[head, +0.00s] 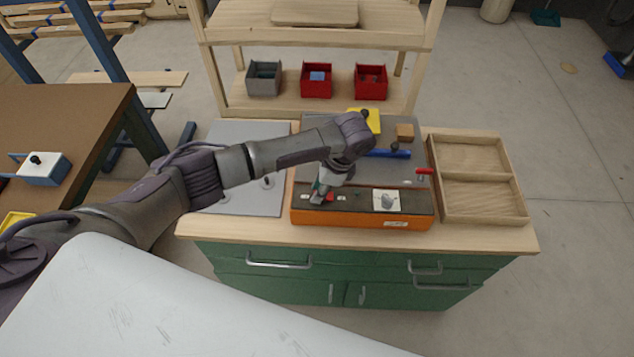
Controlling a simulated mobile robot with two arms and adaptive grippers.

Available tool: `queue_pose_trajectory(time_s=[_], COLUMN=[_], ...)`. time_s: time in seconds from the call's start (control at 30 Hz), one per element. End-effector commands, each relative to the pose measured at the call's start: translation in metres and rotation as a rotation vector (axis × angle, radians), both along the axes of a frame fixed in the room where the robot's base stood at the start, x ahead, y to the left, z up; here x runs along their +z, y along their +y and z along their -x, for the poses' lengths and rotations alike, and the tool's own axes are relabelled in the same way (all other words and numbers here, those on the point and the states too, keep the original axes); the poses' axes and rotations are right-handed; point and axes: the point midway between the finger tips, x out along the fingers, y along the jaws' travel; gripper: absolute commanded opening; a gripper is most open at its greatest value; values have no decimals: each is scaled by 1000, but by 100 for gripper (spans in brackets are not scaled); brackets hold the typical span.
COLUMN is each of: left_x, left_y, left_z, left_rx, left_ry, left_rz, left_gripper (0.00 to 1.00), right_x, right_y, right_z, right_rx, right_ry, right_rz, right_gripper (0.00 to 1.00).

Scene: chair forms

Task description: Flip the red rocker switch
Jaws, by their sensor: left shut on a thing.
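An orange control box with a dark top (362,219) stands near the front edge of the workbench. A small red piece, which looks like the red rocker switch (330,198), shows on the left part of its top. My left gripper (318,198) points down at this spot, its fingers closed at the switch and covering part of it. The fingertips are small here, and which way the rocker is tilted cannot be made out. A white plate with a grey knob (386,200) sits further right on the box. My right gripper is not in view.
A red lever (424,171) sticks up at the box's right end. Behind are a blue bar (388,154), a wooden block (405,131) and a yellow piece (372,122). A wooden tray (482,216) lies to the right. Red and grey bins stand on the shelf.

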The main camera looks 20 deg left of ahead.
Motion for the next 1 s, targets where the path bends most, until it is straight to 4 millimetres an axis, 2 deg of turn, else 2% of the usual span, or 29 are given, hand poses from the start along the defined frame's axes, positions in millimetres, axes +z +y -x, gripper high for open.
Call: queue_pose_trajectory(time_s=[0.37,0.4,0.53,0.57,0.87,1.0], left_x=[0,0,0,0,1,14], left_y=[-2,-2,-2,-2,-2,-7], left_z=[-1,-1,-1,-1,-1,-3], left_rx=[-1,-1,-1,-1,-1,-2], left_ry=[10,10,10,10,9,7], left_rz=[-42,-42,-41,-41,-40,-37], left_gripper=[0,31,52,54,54,54], right_x=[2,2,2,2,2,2], right_y=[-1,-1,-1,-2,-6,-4], right_z=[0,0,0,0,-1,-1], right_rx=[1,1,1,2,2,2], right_ry=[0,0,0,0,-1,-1], right_rz=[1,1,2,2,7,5], right_gripper=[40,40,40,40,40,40])
